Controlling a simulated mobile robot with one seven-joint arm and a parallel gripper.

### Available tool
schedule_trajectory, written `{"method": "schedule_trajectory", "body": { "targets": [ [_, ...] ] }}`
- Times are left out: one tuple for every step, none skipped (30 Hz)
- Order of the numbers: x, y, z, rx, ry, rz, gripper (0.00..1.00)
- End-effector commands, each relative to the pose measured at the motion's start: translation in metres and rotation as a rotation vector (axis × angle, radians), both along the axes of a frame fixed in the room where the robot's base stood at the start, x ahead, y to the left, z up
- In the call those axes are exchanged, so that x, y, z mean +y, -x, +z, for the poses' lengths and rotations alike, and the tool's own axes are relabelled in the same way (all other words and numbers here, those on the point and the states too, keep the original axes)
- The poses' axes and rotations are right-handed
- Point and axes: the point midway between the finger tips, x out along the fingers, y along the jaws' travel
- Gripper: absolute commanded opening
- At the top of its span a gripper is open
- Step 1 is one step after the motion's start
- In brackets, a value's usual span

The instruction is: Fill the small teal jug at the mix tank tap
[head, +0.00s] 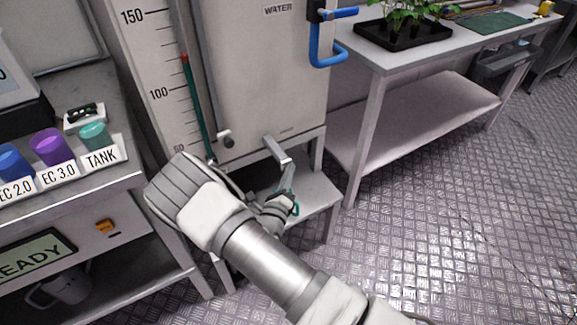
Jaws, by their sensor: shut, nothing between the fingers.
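The white mix tank (265,85) has a grey tap (281,153) low on its front, above a small white stand (318,193). Thin teal parts (289,182) show just below the tap, beside my gripper. They may belong to the small teal jug, but my arm and gripper hide most of that spot, so its level and exact place cannot be told. My gripper (283,208) is shut and empty, low in front of the tank under the tap. A teal cup (95,137) stands behind the TANK label on the left bench.
A purple cup (52,146) and a blue cup (12,163) stand on the left bench. A plant bench (390,60) stands to the right. Metal floor at right is clear.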

Motion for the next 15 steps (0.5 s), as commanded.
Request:
{"method": "schedule_trajectory", "body": {
  "targets": [
    [0.001, 0.000, 0.001, -0.001, -0.001, 0.002, 0.00],
    [0.001, 0.000, 0.001, -0.001, -0.001, 0.002, 0.00],
    [0.000, 0.000, 0.001, -0.001, -0.001, 0.002, 0.00],
    [0.000, 0.001, 0.001, -0.001, -0.001, 0.002, 0.00],
    [0.000, 0.001, 0.001, -0.001, 0.000, 0.002, 0.00],
    [-0.001, 0.003, 0.001, -0.001, 0.000, 0.002, 0.00],
    [-0.002, 0.004, 0.001, -0.001, 0.000, 0.002, 0.00],
    [-0.003, 0.005, 0.001, -0.001, 0.000, 0.002, 0.00],
    [-0.004, 0.007, 0.001, -0.001, 0.000, 0.002, 0.00],
    [-0.005, 0.009, 0.001, 0.000, 0.001, 0.002, 0.00],
    [-0.006, 0.010, 0.001, 0.000, 0.001, 0.002, 0.00],
    [-0.007, 0.012, 0.001, 0.000, 0.001, 0.001, 0.00],
    [-0.008, 0.013, 0.001, 0.000, 0.001, 0.001, 0.00],
    [-0.009, 0.014, 0.001, 0.000, 0.000, 0.001, 0.00],
    [-0.010, 0.015, 0.001, 0.000, -0.001, 0.001, 0.00]
  ]
}}
